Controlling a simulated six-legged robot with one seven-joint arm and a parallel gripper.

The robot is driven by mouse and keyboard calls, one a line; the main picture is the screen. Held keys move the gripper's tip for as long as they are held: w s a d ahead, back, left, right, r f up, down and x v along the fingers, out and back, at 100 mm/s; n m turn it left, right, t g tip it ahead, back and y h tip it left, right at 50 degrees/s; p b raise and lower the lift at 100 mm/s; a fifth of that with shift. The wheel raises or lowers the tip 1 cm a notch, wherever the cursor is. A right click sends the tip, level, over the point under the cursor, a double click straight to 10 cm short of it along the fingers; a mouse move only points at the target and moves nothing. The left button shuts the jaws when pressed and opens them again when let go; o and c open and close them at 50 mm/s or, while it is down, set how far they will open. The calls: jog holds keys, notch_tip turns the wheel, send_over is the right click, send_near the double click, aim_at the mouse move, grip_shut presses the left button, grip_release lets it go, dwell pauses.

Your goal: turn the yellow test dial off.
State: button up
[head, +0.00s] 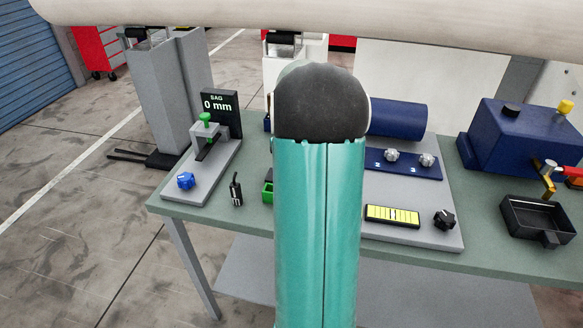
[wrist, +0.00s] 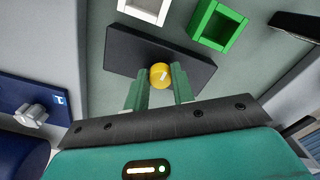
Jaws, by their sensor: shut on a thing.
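The yellow test dial (wrist: 159,72) is a small round knob with a pale pointer mark on a dark rectangular plate (wrist: 199,69) in the wrist view. My gripper (wrist: 160,83) has its two green fingers on either side of the dial and is shut on it. In the head view my teal arm fills the middle and hides the dial, its plate and my gripper.
A green open box (wrist: 218,26) and a white open box (wrist: 145,9) sit beside the dial's plate. In the head view, a grey board with a blue panel (head: 403,162) and a black knob (head: 444,219) lies right of my arm. A black tray (head: 538,220) stands farther right.

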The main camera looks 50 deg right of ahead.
jog(key=shift+n, duration=0.6)
jog(key=o, duration=1)
notch_tip(320, 180, up, 14)
dwell(0.5)
